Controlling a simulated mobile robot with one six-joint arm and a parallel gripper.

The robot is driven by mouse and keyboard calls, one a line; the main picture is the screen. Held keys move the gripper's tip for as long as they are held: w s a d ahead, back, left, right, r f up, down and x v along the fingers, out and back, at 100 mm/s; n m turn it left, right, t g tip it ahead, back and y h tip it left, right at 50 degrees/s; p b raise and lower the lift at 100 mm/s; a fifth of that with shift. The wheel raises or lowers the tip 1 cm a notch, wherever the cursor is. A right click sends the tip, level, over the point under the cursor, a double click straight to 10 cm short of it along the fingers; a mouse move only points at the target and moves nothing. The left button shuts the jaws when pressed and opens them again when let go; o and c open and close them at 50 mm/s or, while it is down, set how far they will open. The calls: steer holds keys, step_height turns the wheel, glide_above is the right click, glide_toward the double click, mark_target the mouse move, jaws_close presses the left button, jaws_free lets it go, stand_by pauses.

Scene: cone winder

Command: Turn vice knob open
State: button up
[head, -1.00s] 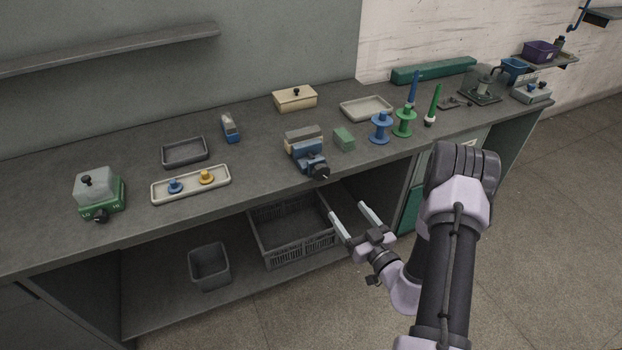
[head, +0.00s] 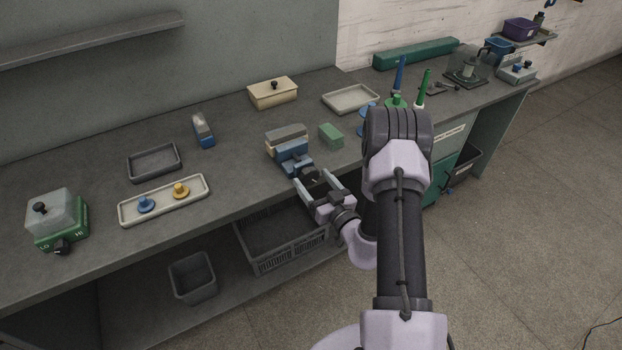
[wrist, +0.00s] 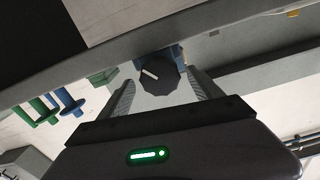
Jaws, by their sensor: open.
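The blue vice (head: 292,158) sits at the front edge of the workbench, with pale and grey jaws behind its blue body. Its dark knob (head: 309,175) points out toward the bench front. In the wrist view, the knob (wrist: 160,77) is dark and faceted with a white pointer line. My gripper (head: 314,184) is open at the front of the vice. In the wrist view, one finger of my gripper (wrist: 164,88) is on each side of the knob, with gaps showing; I cannot tell how deep the knob sits between them.
A green block (head: 331,136) stands right of the vice. A pale tray (head: 128,213) with a blue and a yellow knobbed piece lies left. Blue and green spools are partly hidden behind my arm. A grey crate (head: 285,262) is on the shelf below.

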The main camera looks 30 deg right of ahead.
steer(key=shift+s, duration=0.1)
steer(key=c, duration=1.4)
